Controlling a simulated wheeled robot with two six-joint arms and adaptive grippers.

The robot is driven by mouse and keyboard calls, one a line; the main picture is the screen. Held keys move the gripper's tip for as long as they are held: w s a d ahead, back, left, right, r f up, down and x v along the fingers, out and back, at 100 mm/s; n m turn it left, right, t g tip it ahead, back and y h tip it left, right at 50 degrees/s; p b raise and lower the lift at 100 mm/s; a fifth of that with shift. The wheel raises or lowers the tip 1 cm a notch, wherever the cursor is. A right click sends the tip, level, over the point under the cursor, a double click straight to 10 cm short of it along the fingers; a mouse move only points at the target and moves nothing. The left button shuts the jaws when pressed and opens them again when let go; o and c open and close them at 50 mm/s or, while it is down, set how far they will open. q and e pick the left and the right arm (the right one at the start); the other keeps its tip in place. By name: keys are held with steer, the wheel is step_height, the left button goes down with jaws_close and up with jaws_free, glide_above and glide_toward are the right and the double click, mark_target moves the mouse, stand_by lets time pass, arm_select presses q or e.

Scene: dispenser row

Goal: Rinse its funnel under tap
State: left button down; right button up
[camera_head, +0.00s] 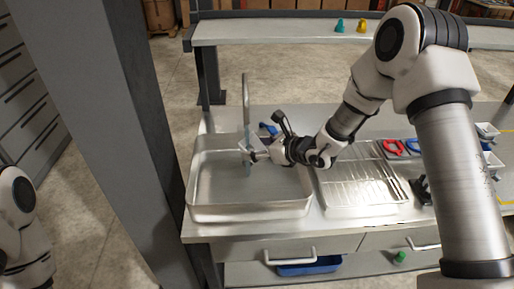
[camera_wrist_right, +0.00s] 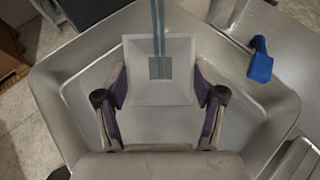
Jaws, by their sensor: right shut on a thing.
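My right gripper (camera_head: 256,152) reaches over the metal sink (camera_head: 250,213) from the right. It is shut on a pale square funnel (camera_wrist_right: 178,88), with a finger on each side in the right wrist view. The funnel's square opening faces that camera. The upright grey tap (camera_head: 246,95) stands at the sink. A narrow bluish vertical strip (camera_wrist_right: 158,30) runs down to the funnel's opening in the wrist view; I cannot tell whether it is water. A blue lever (camera_wrist_right: 260,60) is beside the sink. My left gripper is out of view; only part of that arm shows.
A wire drying rack (camera_head: 352,182) lies right of the sink. Red (camera_head: 393,147) and blue (camera_head: 412,146) pieces sit beyond it. A teal (camera_head: 340,26) and a yellow (camera_head: 361,26) piece stand on the back shelf (camera_head: 270,31). A grey post (camera_head: 112,110) rises at left.

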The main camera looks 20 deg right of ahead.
steer(key=shift+s, duration=0.1)
steer(key=shift+s+a, duration=0.1)
steer(key=shift+s, duration=0.15)
steer(key=s+a+r+b, duration=0.1)
steer(key=s+b, duration=0.3)
steer(key=s, duration=0.4)
steer(key=shift+a+r, duration=0.3)
steer(key=shift+a, duration=0.35)
